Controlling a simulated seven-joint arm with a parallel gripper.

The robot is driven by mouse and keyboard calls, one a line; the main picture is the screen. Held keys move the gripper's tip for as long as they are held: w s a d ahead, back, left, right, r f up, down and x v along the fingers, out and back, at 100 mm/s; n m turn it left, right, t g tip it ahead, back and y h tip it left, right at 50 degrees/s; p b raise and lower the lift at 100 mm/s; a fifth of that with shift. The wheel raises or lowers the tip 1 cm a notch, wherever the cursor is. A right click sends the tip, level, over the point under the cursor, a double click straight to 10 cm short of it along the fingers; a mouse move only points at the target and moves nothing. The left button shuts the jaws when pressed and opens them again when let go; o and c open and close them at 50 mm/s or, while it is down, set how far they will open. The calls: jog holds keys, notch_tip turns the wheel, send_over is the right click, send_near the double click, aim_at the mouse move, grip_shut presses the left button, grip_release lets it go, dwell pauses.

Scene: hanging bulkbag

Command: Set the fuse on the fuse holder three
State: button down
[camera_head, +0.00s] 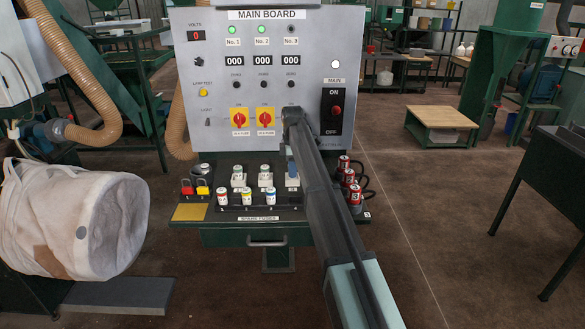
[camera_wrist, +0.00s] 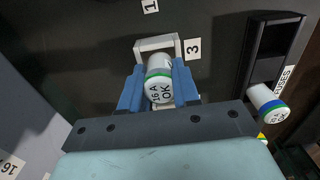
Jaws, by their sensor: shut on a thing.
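My gripper (camera_wrist: 158,88) is shut on a white fuse (camera_wrist: 160,82) with a green band, marked 16 A OK. Its blue fingers clasp the fuse from both sides. The white frame of fuse holder three (camera_wrist: 158,46) shows just beyond the fuse, beside a label 3 (camera_wrist: 193,48). The fuse overlaps the holder in this view; I cannot tell whether it touches or is seated. In the head view one blue finger (camera_head: 291,172) shows at the right end of the holder row; my arm hides most of holder three. Holder one (camera_head: 238,181) and holder two (camera_head: 265,180) stand to its left.
Spare fuses (camera_head: 246,197) stand in a black rack in front of the holders. Red numbered objects with black cables (camera_head: 348,178) stand close right of my arm. Red and yellow padlocks (camera_head: 195,188) lie left. The main board (camera_head: 265,60) rises behind; lamp No. 3 (camera_head: 291,29) is dark.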

jog(key=shift+f, duration=0.3)
jog(key=c, duration=1.1)
grip_release()
jog(key=shift+r, duration=0.1)
jog(key=shift+r, duration=5.35)
